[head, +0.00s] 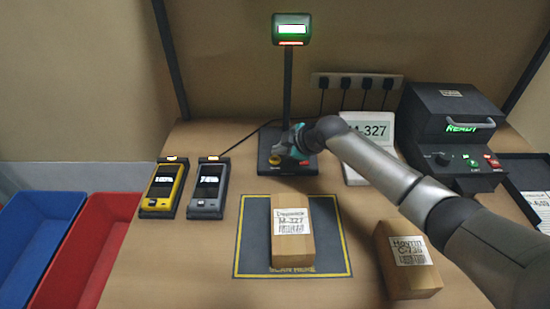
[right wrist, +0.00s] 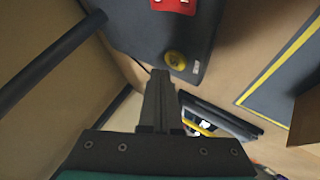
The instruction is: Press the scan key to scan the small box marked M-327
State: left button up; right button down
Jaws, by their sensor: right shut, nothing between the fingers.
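The small box marked M-327 (head: 291,246) lies on the scan mat (head: 250,258), label up, under the scanner (head: 291,29). The scanner's base (head: 270,150) carries a yellow key (head: 275,160) and a red key, partly seen near my gripper. In the right wrist view the yellow key (right wrist: 175,60) is just beyond my fingertips and the red key (right wrist: 173,4) is at the top edge. My right gripper (head: 286,152) is shut and empty over the scanner base; it also shows in the right wrist view (right wrist: 160,75). I cannot tell whether it touches a key. My left gripper is out of view.
Another box (head: 407,262) lies right of the mat. Yellow (head: 163,187) and grey (head: 209,188) handhelds stand left. A black machine showing READY (head: 452,105) stands right. Blue (head: 36,237) and red (head: 92,250) bins are left.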

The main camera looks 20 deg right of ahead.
aim_at(279, 161)
jog(key=shift+r+p, duration=2.25)
jog(key=shift+r, duration=0.3)
jog(key=shift+f, duration=0.1)
